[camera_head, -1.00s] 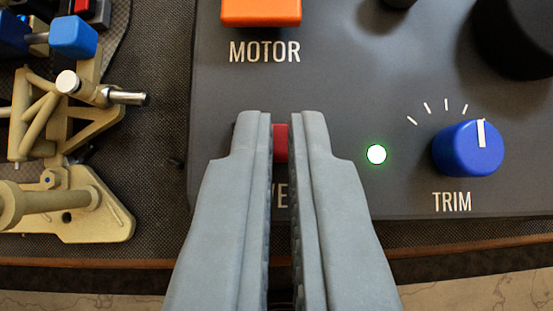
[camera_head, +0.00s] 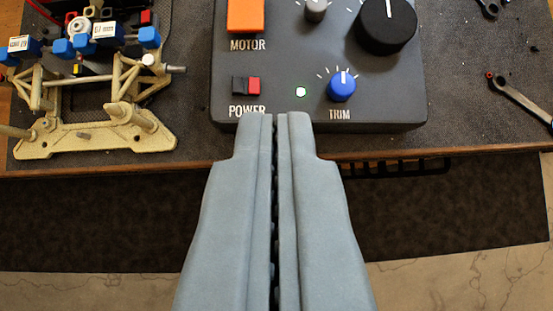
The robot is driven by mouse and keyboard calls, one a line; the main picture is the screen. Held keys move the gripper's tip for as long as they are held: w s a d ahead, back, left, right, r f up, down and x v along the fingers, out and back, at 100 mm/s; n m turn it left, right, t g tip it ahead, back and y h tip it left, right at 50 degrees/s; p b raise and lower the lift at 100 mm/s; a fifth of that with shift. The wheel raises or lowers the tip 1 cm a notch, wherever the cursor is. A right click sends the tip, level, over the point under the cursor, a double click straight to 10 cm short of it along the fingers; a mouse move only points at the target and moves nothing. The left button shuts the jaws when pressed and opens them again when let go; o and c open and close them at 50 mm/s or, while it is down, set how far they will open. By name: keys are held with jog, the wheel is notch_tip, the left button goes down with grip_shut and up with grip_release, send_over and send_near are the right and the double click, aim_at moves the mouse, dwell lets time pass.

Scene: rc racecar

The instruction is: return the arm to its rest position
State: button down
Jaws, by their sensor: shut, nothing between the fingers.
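My gripper (camera_head: 274,118) is shut and empty, its two grey fingers side by side in the lower middle of the camera_head view. The gripper looks apart from the box and the switch.
A beige RC car chassis (camera_head: 95,136) with blue parts lies at the left on the bench mat (camera_head: 470,90). A wrench (camera_head: 522,102) lies at the right. The bench's wooden front edge (camera_head: 440,152) crosses the view. Below it is a dark mat on a light floor (camera_head: 480,285).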

jog(key=shift+s+r, duration=0.2)
dwell(0.4)
jog(key=s+a+r+t, duration=0.1)
jog(key=s+t, duration=0.3)
jog(key=s, duration=1.1)
jog(key=s+a+r+t, duration=0.1)
jog(key=s+t, duration=0.3)
jog(key=s, duration=1)
jog(key=shift+s+r+n, duration=0.3)
jog(key=shift+s+r, duration=0.1)
jog(key=shift+r, duration=0.3)
jog(key=shift+a, duration=0.15)
